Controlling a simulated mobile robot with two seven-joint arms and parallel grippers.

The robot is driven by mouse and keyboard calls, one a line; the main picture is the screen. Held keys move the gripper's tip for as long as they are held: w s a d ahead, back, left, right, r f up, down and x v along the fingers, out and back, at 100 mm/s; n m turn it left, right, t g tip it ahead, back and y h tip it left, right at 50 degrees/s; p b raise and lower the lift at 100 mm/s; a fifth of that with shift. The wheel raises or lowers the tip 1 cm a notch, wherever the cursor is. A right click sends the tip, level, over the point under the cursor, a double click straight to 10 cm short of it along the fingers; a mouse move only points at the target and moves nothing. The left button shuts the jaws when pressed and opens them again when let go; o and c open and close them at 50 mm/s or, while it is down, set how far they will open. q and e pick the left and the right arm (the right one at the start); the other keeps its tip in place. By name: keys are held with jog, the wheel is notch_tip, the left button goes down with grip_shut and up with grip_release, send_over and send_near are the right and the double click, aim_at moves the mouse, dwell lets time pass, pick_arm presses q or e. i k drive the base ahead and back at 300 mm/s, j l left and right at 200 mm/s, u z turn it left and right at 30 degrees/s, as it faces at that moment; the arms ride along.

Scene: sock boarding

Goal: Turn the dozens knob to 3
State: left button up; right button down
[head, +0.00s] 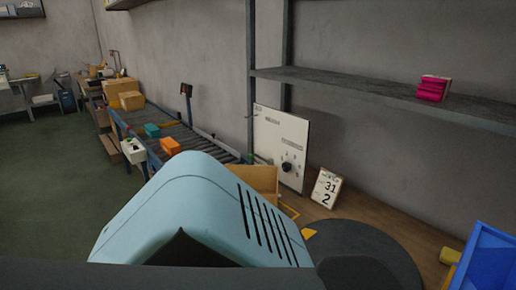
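A white panel (271,135) stands upright against the wall at the back of the wooden bench. A black round knob (287,167) sits low on its face, with small marks around it. The marks and the knob's setting are too small to read. A white card (326,188) leans beside the panel on the right and shows 31 and a large 2 below it. Neither of my grippers shows in the head view. Nothing is seen touching the knob.
A large light blue slotted housing (190,205) fills the lower middle. A roller conveyor (205,143) carrying orange and teal items runs at left. A cardboard piece (255,181) stands before the panel. A blue bin (487,262) is at right. A shelf (390,89) holds a pink stack (433,88).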

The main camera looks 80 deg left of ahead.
aim_at(286, 167)
jog(key=u, duration=2.45)
jog(key=j+z, duration=0.15)
jog(key=z, duration=0.25)
jog(key=i+j+z, duration=0.1)
jog(key=z, duration=0.35)
jog(key=j+z, duration=0.15)
jog(key=z, duration=0.25)
jog(key=j+z, duration=0.3)
jog(key=j, duration=0.15)
jog(key=k+j+z, duration=0.25)
jog(key=j, duration=0.15)
jog(key=k+j+z, duration=0.2)
jog(key=j, duration=0.25)
jog(key=j+z, duration=0.15)
jog(key=j, duration=0.25)
jog(key=k+j, duration=0.25)
jog(key=j, duration=0.15)
jog(key=k+j+z, duration=0.15)
jog(key=j, duration=0.3)
jog(key=k, duration=0.05)
